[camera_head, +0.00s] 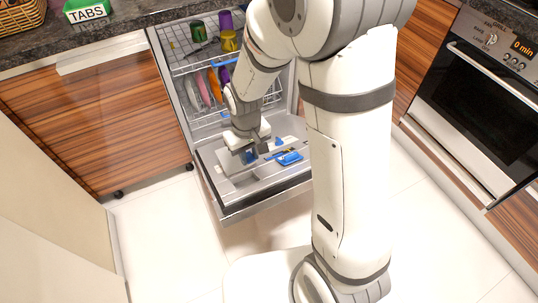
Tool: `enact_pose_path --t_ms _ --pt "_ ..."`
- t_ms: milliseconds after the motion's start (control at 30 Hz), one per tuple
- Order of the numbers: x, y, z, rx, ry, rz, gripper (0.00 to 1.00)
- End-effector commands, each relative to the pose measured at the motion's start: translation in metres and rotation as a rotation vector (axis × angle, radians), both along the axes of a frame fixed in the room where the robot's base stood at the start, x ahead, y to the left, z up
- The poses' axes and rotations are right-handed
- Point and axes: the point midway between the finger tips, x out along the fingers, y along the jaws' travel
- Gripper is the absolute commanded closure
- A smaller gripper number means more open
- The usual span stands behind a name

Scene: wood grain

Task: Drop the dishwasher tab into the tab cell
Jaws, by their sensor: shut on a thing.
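My gripper (253,153) is over the inner face of the open dishwasher door (228,187). It is shut on a small dark blue thing (249,158), which appears to be the dishwasher tab and is partly hidden by the fingers. The dispenser with the tab cell is in the door just right of my gripper. Its bright blue lid (289,158) shows there. The cell's opening is too small and too covered to make out clearly. I cannot tell whether the tab touches the door.
The racks above hold coloured plates (204,88) and cups (229,40). A green TABS box (87,10) and a wicker basket (20,14) stand on the counter at upper left. An oven (480,100) is at right. The floor left of the door is clear.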

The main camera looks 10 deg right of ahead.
Motion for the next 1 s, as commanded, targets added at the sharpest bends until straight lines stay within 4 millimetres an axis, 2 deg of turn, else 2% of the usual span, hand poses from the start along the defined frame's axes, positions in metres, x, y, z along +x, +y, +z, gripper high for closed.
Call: enact_pose_path --t_ms 200,400,733,767,1000 --pt "0.000 0.000 -0.030 -0.001 0.002 -0.001 0.99" --pt "0.000 -0.001 -0.050 0.000 0.001 -0.002 0.99" --pt "0.000 -0.001 -0.051 0.000 0.000 -0.002 0.99" --pt "0.000 -0.001 -0.051 0.000 0.000 -0.002 0.76" --pt "0.000 -0.001 -0.051 0.000 0.000 -0.003 0.56"
